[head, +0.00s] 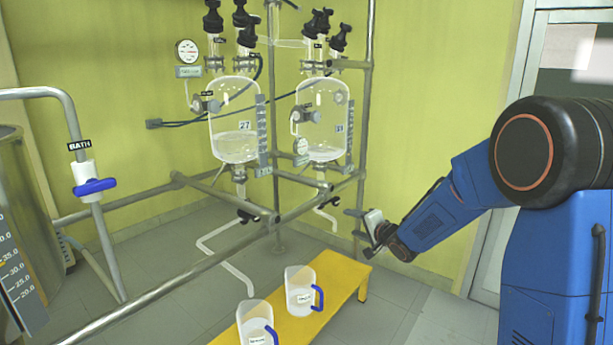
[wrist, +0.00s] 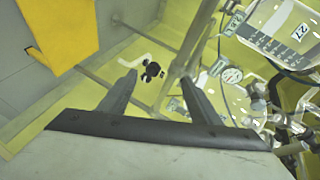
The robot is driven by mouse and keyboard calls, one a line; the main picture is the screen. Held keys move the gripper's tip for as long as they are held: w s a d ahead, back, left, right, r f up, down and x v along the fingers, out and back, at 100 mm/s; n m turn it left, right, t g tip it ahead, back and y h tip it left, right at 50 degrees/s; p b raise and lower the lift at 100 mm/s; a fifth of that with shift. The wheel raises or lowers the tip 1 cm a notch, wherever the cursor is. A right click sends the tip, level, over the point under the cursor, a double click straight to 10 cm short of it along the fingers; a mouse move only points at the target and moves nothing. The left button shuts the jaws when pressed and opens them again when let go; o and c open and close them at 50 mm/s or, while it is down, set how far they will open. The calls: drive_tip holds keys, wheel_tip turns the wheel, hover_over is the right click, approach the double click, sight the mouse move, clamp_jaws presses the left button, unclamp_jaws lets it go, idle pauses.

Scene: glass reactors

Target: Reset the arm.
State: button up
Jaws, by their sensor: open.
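My blue arm reaches in from the right in the head view. My gripper (head: 366,231) is to the right of the reactor frame, above and behind the far end of the yellow bench. In the wrist view my gripper (wrist: 161,82) has its two dark fingers spread apart with nothing between them. Beyond the fingers are a frame pole, a white outlet tube with a black valve, and the floor.
Two glass reactors (head: 233,118) and (head: 322,118) hang in a metal pipe frame (head: 367,120). Two clear jugs with blue handles (head: 301,290) and (head: 255,322) stand on the yellow bench (head: 337,276). A bath valve (head: 95,187) is at left. Floor right of the bench is clear.

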drive_tip(key=s+d+r+n+g+h, duration=0.1)
drive_tip(key=s+d+r+n+h, duration=0.2)
drive_tip(key=s+d, duration=0.5)
drive_tip(key=s+d+r+g+h, duration=0.2)
drive_tip(key=s+d+r+h, duration=0.25)
drive_tip(key=s, duration=0.85)
drive_tip(key=s+f+n+g, duration=0.2)
drive_tip(key=s+n, duration=0.1)
drive_tip(key=s, duration=1.2)
drive_tip(key=s+f+n+g+y, duration=0.1)
drive_tip(key=s+f+n+g, duration=0.1)
drive_tip(key=s, duration=1.4)
drive_tip(key=shift+f+n+g, duration=0.25)
drive_tip(key=shift+n+g, duration=0.55)
